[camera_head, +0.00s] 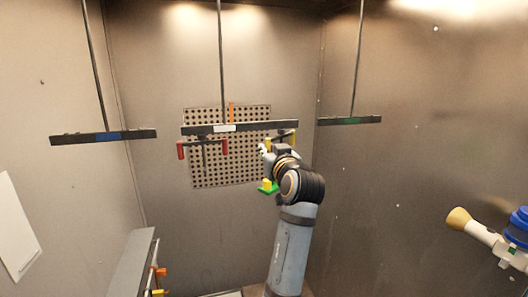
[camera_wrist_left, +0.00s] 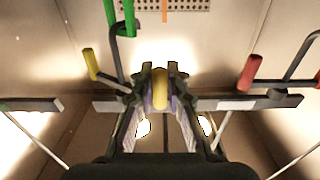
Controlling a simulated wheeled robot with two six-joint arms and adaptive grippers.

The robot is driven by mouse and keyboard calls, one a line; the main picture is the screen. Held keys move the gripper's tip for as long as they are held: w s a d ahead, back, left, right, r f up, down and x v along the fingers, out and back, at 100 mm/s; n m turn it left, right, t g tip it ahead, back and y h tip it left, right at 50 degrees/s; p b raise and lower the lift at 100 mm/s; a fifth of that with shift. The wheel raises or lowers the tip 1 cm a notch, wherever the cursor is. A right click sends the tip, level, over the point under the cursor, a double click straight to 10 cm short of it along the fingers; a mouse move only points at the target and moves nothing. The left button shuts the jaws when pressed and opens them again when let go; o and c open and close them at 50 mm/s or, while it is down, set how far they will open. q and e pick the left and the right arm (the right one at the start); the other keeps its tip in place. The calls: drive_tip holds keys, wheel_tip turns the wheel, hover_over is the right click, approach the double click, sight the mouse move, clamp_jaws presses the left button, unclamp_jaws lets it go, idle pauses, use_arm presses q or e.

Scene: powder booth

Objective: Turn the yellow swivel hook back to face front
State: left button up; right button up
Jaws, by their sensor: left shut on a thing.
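The yellow swivel hook (camera_head: 295,136) hangs under the right part of the middle black bar (camera_head: 240,128). In the left wrist view one yellow end (camera_wrist_left: 160,92) of it is between the fingers of my left gripper (camera_wrist_left: 158,98), which is shut on it. Another yellow end (camera_wrist_left: 90,63) sticks out to the left, on a dark rod. In the head view my left gripper (camera_head: 266,150) is at the hook, and my wrist hides part of it.
A red hook (camera_head: 181,150) hangs from the same bar on the left. A green part (camera_head: 268,189) with a yellow piece hangs just below my gripper. Other bars hang left (camera_head: 75,138) and right (camera_head: 350,121). A perforated panel (camera_head: 215,172) is behind.

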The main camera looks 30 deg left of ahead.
use_arm(q)
drive_tip(key=shift+w+d+b, duration=0.25)
drive_tip(key=shift+d+b, duration=0.1)
drive_tip(key=shift+d, duration=0.8)
drive_tip(key=shift+w+d+b, duration=0.2)
drive_tip(key=shift+d+b, duration=0.15)
drive_tip(key=shift+d, duration=0.8)
drive_tip(key=shift+w+d+r, duration=0.25)
drive_tip(key=shift+w+d, duration=0.6)
drive_tip(key=shift+d, duration=0.1)
drive_tip(key=shift+w+d, duration=0.25)
drive_tip(key=shift+w, duration=0.65)
drive_tip(key=shift+w+a+f+p, duration=0.15)
drive_tip(key=shift+w+p, duration=0.2)
drive_tip(key=shift+w, duration=0.5)
drive_tip(key=w, duration=0.1)
drive_tip(key=w+a, duration=0.1)
drive_tip(key=w+p, duration=0.1)
drive_tip(key=shift+w+a, duration=0.3)
drive_tip(key=shift+w+a+f, duration=0.15)
drive_tip(key=shift+w, duration=0.05)
drive_tip(key=o, duration=0.7)
drive_tip(key=shift+o, duration=0.4)
